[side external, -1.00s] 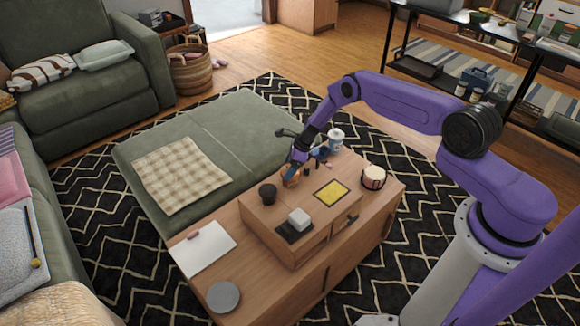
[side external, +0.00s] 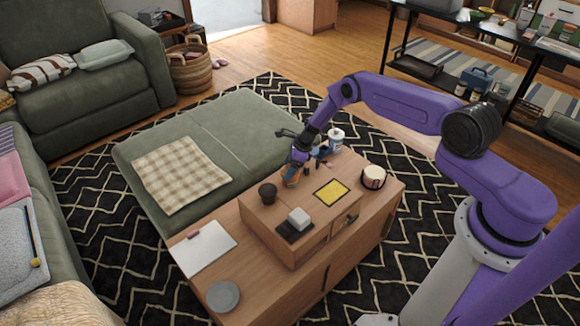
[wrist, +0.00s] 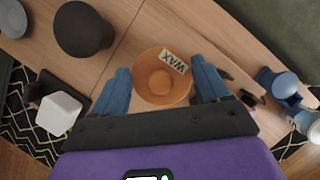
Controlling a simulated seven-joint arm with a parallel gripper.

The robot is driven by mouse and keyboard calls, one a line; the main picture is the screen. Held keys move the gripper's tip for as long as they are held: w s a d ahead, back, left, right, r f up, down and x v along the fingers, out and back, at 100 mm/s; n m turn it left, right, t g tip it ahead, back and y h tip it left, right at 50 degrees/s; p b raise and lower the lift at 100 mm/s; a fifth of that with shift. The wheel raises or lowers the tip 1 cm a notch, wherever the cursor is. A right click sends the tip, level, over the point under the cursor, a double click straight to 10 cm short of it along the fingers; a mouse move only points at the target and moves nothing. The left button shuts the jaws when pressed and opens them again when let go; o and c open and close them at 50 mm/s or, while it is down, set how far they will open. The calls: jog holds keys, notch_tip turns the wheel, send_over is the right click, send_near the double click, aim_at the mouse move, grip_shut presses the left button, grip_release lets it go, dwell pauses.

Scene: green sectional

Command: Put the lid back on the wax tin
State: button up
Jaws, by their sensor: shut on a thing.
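An orange round piece (wrist: 160,72) with a small raised middle and a label reading WAX sits between my fingers in the wrist view. It shows as a small orange patch (side external: 290,180) in the side view, at the far left part of the wooden top. My gripper (wrist: 164,86) is shut on this piece, with one blue finger on each side of it. I cannot tell whether it is the lid alone or the lid with the tin beneath it, since its underside is hidden.
A dark round-topped object (side external: 268,193) stands close by. A white block (side external: 299,217) on a dark base, a yellow square (side external: 331,192) and a striped round container (side external: 373,177) are on the wooden furniture. A white and blue bottle (side external: 336,138) stands behind the gripper. A grey disc (side external: 224,296) lies front left.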

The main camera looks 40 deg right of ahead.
dwell(0.3)
jog(key=o, duration=1)
jog(key=shift+r, duration=3.45)
grip_shut()
jog(key=shift+f, duration=2.3)
